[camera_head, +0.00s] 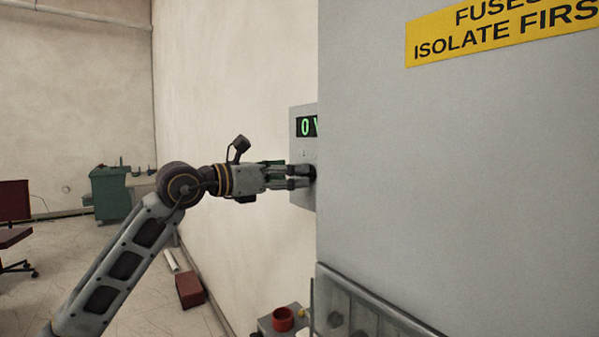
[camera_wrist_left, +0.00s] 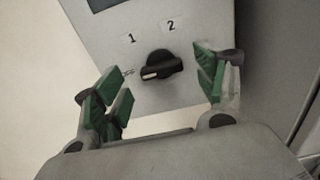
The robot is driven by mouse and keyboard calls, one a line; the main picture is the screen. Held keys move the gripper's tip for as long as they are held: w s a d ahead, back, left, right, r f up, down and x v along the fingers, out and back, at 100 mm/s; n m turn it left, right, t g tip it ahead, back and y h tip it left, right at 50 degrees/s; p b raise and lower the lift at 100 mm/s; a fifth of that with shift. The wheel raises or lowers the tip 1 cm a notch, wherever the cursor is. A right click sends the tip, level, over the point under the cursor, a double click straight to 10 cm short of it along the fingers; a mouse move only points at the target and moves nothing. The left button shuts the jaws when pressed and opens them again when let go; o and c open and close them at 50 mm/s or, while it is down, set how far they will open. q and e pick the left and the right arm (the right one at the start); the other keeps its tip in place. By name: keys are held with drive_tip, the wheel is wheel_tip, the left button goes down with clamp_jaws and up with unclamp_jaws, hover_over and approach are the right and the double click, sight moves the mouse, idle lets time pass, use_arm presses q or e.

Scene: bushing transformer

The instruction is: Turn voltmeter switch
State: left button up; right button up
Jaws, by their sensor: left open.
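The voltmeter (camera_head: 300,145) is a grey box on the wall with a green display that starts with "0"; the cabinet hides its right side in the head view. Its switch (camera_wrist_left: 158,66) is a black rotary knob with a white pointer mark, turned to the left, below the labels "1" and "2". My left gripper (camera_head: 300,176) reaches the lower part of the box. In the left wrist view my left gripper (camera_wrist_left: 160,90) is open, its green-padded fingers on either side of the knob and apart from it. My right gripper is not in view.
A large grey cabinet (camera_head: 460,170) with a yellow fuse warning sign (camera_head: 500,32) stands close on the right. A red cup-like item (camera_head: 283,319) sits low by the wall. A red box (camera_head: 190,290) and green cabinet (camera_head: 112,195) are at left.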

use_arm(q)
drive_tip(key=shift+x, duration=1.65)
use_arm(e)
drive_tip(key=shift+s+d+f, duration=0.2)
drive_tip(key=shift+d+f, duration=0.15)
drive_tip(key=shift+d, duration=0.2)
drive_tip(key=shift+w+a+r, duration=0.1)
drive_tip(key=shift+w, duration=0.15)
